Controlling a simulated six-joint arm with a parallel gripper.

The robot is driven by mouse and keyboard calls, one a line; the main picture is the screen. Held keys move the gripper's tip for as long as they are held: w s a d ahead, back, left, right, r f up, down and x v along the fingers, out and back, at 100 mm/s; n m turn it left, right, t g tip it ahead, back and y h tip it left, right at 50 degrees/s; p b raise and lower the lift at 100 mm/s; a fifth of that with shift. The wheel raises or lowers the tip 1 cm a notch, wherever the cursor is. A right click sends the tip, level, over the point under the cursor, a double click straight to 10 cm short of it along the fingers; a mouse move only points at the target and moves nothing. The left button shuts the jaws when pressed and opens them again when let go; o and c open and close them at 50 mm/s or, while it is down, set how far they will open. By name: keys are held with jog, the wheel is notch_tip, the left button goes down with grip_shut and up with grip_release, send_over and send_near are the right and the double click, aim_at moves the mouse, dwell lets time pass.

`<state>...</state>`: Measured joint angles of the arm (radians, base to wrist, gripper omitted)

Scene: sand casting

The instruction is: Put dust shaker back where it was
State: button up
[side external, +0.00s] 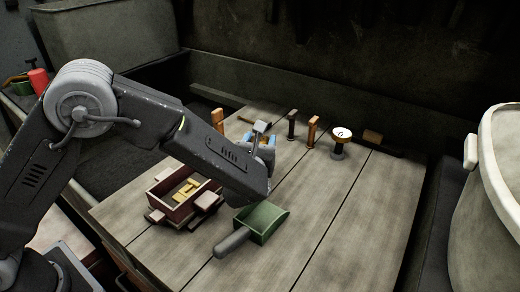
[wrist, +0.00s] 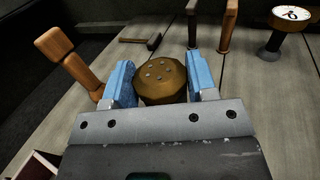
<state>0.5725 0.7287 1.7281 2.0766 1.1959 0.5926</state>
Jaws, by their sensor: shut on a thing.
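The dust shaker (wrist: 161,82) shows in the wrist view as a round brown body with small holes in its top. My gripper (wrist: 161,84) has its two blue-padded fingers shut on it, one on each side. In the side external view, my gripper (side external: 263,142) is over the back middle of the wooden table, and my arm hides most of it. The shaker is hidden or too small to make out there. I cannot tell whether its base touches the table.
A red-brown box (side external: 172,196) with a yellow pattern stands at the left front. A green scoop (side external: 262,220) lies near it. A round dial (side external: 341,137), upright wooden-handled tools (side external: 312,130) and a hammer (wrist: 145,40) are at the back. The table's right side (side external: 360,220) is clear.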

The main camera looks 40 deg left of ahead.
jog(key=shift+f, duration=1)
jog(key=shift+f, duration=0.15)
jog(key=o, duration=0.8)
jog(key=shift+o, duration=0.2)
